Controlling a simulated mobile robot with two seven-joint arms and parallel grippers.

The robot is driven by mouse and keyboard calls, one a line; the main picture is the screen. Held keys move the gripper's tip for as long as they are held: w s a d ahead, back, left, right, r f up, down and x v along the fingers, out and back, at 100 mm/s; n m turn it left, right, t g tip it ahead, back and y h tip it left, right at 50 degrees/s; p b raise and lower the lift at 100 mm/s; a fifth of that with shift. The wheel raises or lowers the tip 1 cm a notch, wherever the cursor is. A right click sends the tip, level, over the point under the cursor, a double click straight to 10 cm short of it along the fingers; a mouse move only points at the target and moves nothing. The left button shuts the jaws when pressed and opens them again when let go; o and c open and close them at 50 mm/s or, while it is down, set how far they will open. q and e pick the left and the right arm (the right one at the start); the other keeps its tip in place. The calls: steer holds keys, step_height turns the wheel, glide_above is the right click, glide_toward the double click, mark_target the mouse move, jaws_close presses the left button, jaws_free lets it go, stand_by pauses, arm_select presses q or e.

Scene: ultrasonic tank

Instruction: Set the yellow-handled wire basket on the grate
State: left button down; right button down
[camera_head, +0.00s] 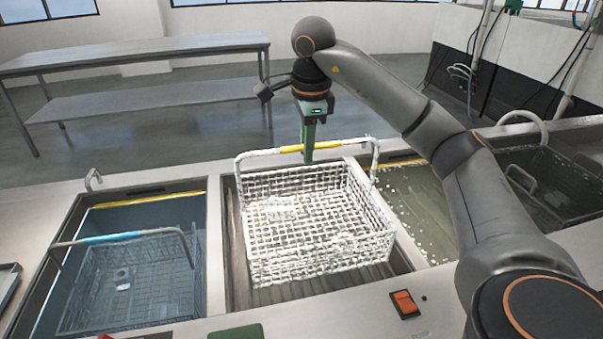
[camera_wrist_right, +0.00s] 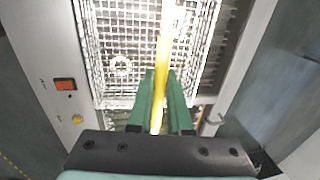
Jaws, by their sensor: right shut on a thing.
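The yellow-handled wire basket (camera_head: 320,225) is over the middle bay, with white, foam-like patches on its mesh. Its yellow grip (camera_head: 305,147) is on the raised handle at the far side. My right gripper (camera_head: 309,152) is shut on this grip from above. In the right wrist view the yellow grip (camera_wrist_right: 162,70) lies between the green fingers (camera_wrist_right: 162,100). The grate (camera_head: 235,270) shows as slats beside and below the basket. I cannot tell whether the basket touches it. My left gripper is not in view.
A blue-handled basket (camera_head: 130,280) sits in the left tank. The right tank (camera_head: 420,205) holds murky, foamy liquid. A dark basket (camera_head: 555,185) is at far right. An orange switch (camera_head: 405,303) is on the front ledge. A metal table (camera_head: 140,55) stands behind.

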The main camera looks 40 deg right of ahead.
steer(key=f, duration=0.1)
steer(key=w+f, duration=0.1)
steer(key=f, duration=0.1)
steer(key=w+f, duration=0.1)
steer(key=f, duration=0.1)
steer(key=shift+d+f+b, duration=0.2)
steer(key=shift+d+b, duration=0.1)
steer(key=shift+b, duration=0.1)
steer(key=c, duration=0.8)
jaws_free()
steer(key=shift+a, duration=0.1)
steer(key=shift+c, duration=0.2)
steer(key=r+p, duration=0.1)
steer(key=r, duration=0.2)
steer(key=s+r+p, duration=0.1)
steer(key=r, duration=0.3)
steer(key=a+r+p, duration=0.1)
steer(key=r+p, duration=0.1)
steer(key=r, duration=0.2)
steer(key=shift+s, duration=0.25)
steer(key=shift+s+r, duration=0.1)
steer(key=shift+r, duration=0.3)
